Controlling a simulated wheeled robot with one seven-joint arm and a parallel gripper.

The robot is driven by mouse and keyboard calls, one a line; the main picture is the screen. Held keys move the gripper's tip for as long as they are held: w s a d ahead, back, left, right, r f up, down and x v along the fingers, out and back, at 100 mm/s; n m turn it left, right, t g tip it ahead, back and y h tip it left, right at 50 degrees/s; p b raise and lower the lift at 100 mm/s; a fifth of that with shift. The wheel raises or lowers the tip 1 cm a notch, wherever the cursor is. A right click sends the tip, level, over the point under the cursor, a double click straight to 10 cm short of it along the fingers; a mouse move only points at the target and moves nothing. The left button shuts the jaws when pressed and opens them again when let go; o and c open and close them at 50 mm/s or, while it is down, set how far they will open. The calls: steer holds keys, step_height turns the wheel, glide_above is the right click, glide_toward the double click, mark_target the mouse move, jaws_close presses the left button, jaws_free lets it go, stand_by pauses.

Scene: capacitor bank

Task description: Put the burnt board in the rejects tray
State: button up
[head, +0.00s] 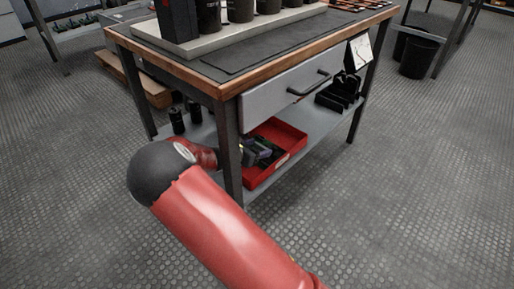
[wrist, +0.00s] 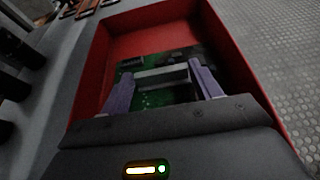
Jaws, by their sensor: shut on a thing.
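A red tray (head: 277,168), seemingly the rejects tray, sits on the lower shelf of the workbench. In the wrist view its red wall (wrist: 92,70) surrounds my gripper (wrist: 161,76) on the sides. My gripper's two purple-grey fingers are shut on a green circuit board (wrist: 152,99) with a pale grey bar across it. The board is inside the tray outline, low over its floor; I cannot tell whether it touches. Dark parts show at its far right, but burn marks are not clear. In the head view my gripper (head: 264,150) is small and dark at the tray, and the board is hard to make out.
The bench leg (head: 228,150) stands close beside my arm. The drawer (head: 290,98) and bench top are above the tray. Black cylinders (head: 177,121) stand left on the shelf, and a black rack (head: 339,93) stands right. The floor in front is clear.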

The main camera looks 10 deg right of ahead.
steer(key=o, duration=1.1)
steer(key=shift+o, duration=0.2)
